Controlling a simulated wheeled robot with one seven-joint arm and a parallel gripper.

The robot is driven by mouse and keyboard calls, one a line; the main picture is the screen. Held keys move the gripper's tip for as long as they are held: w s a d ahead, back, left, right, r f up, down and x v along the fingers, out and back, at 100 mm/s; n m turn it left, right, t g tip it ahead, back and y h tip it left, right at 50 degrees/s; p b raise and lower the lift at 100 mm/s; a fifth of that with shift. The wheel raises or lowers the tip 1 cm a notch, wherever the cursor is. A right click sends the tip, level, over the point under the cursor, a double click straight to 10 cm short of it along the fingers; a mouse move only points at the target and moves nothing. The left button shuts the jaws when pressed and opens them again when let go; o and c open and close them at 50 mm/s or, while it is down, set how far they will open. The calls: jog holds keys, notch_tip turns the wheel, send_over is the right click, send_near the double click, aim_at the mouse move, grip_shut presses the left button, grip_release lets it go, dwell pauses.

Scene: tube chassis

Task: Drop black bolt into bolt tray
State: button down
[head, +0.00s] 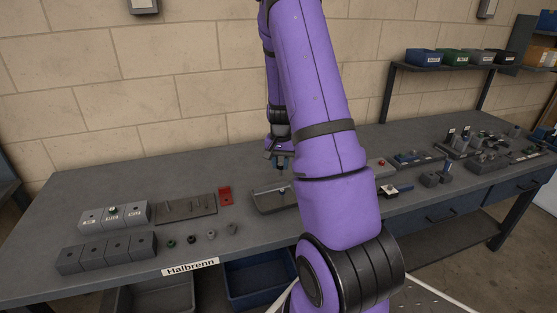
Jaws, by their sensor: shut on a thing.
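My gripper (281,164) hangs over the back middle of the bench, small in view and partly behind my purple arm. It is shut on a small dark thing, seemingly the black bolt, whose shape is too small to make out. Below it, a shallow grey tray (268,205) lies on the bench, probably the bolt tray. My arm hides its right end, and a small piece shows near its back edge. My gripper is above the bench, apart from this tray.
Left of the tray are a red block (225,196), a flat dark plate with thin pins (185,209), grey blocks (108,252) and several small nuts (190,240). Fixtures (480,150) crowd the right side. The back left bench is clear.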

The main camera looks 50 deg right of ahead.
aim_at(280, 172)
jog(key=shift+f, duration=2.15)
jog(key=c, duration=0.8)
grip_release()
jog(key=shift+r, duration=0.1)
notch_tip(280, 172, up, 11)
jog(key=shift+f, duration=0.2)
